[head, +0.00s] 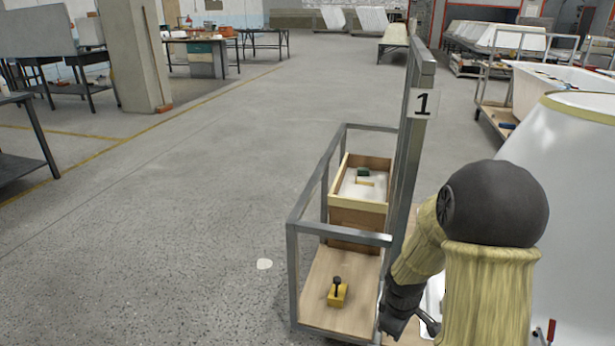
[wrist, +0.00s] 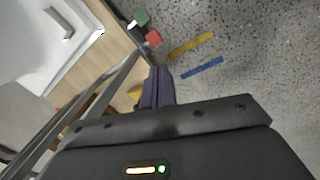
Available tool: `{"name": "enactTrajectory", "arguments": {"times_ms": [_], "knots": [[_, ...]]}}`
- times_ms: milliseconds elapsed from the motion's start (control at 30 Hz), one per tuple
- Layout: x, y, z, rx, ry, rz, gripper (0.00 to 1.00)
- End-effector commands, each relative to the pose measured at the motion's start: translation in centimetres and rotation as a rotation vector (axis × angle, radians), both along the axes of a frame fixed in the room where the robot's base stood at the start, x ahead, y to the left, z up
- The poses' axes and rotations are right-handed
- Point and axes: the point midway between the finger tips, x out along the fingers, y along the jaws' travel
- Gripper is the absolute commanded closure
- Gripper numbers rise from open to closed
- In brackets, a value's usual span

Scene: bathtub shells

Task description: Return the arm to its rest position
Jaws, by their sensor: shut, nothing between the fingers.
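My arm, in pale yellow sleeves with a dark round joint, stands at the right of the head view and bends down beside the grey metal post of a cart. The dark wrist end of my arm hangs low by the cart's right side in the head view; its fingertips are not clear there. In the wrist view my gripper (wrist: 157,88) shows as dark fingers pressed together, with nothing between them. The fingers point past the edge of a wooden board (wrist: 92,65) toward the speckled floor.
The cart frame (head: 291,265) holds a wooden box (head: 357,225) and a yellow block with a dark knob (head: 338,294). A large white shell (head: 585,190) stands close at right. Yellow (wrist: 190,45) and blue strips (wrist: 202,68) show in the wrist view. Floor at left is open.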

Motion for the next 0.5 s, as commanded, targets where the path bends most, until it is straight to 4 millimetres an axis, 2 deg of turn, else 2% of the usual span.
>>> {"name": "enactTrajectory", "arguments": {"times_ms": [33,200,500], "knots": [[-1.0,0.6,1.6,0.016,-0.023,-0.079,1.00],[-4.4,2.5,5.4,0.090,-0.078,-0.378,1.00],[-8.9,4.7,8.9,0.208,-0.131,-0.742,1.00]]}}
